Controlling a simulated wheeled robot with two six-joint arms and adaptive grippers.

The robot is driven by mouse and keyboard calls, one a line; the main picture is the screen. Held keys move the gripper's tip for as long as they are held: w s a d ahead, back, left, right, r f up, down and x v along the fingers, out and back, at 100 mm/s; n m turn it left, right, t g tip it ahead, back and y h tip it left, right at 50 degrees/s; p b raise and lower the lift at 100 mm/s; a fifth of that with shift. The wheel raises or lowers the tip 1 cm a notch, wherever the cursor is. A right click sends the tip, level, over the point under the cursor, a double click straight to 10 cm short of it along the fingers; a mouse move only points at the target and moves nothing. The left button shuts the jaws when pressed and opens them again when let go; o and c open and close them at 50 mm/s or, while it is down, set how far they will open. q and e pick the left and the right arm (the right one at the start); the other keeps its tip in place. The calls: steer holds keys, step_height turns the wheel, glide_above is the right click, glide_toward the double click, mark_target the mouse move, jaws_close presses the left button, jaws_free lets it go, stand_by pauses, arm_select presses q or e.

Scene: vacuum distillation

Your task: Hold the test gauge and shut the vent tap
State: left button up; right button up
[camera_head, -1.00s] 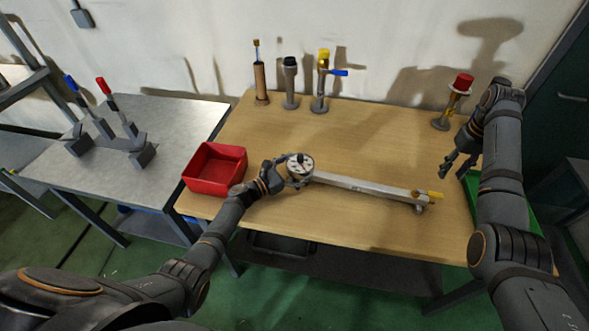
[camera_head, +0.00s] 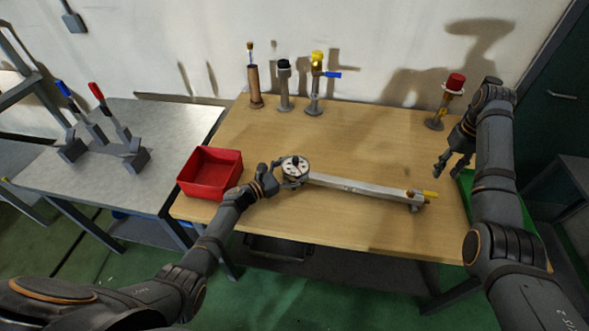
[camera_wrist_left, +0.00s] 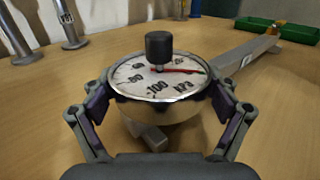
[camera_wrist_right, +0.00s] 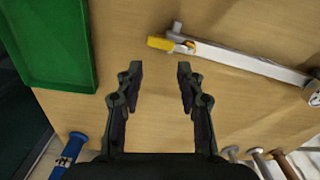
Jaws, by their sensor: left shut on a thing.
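The test gauge (camera_head: 296,167) is a round white dial with a black knob on top, lying on the wooden table at the left end of a long metal bar (camera_head: 360,187). My left gripper (camera_head: 280,175) is shut on its rim; the left wrist view shows a finger on each side of the dial (camera_wrist_left: 158,78). The vent tap with its yellow handle (camera_head: 430,194) is at the bar's right end, the handle roughly in line with the bar. It also shows in the right wrist view (camera_wrist_right: 160,43). My right gripper (camera_wrist_right: 160,75) is open and empty, apart from the tap.
A red bin (camera_head: 210,174) stands left of the gauge. A green tray (camera_head: 467,183) is at the right edge, partly behind my right arm. Several upright fittings stand along the back, including a red-capped one (camera_head: 445,100). The table in front of the bar is clear.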

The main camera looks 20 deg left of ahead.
mark_target(424, 193)
arm_select(q)
steer(key=c, duration=0.3)
arm_select(e)
steer(key=shift+c, duration=0.6)
steer(key=shift+w+d+f+m+t, duration=0.1)
steer(key=shift+w+f+m+t, duration=0.15)
steer(key=shift+w+m+t, duration=0.35)
steer(key=c, duration=0.5)
steer(key=shift+w+m+t, duration=0.2)
steer(key=shift+m+t, duration=0.2)
steer(key=shift+t, duration=0.3)
jaws_close()
steer(key=shift+w+r+m+t, duration=0.35)
steer(key=shift+m+t, duration=0.15)
steer(key=shift+t, duration=0.1)
steer(key=shift+f, duration=0.1)
steer(key=x, duration=1)
steer(key=shift+s, duration=2.05)
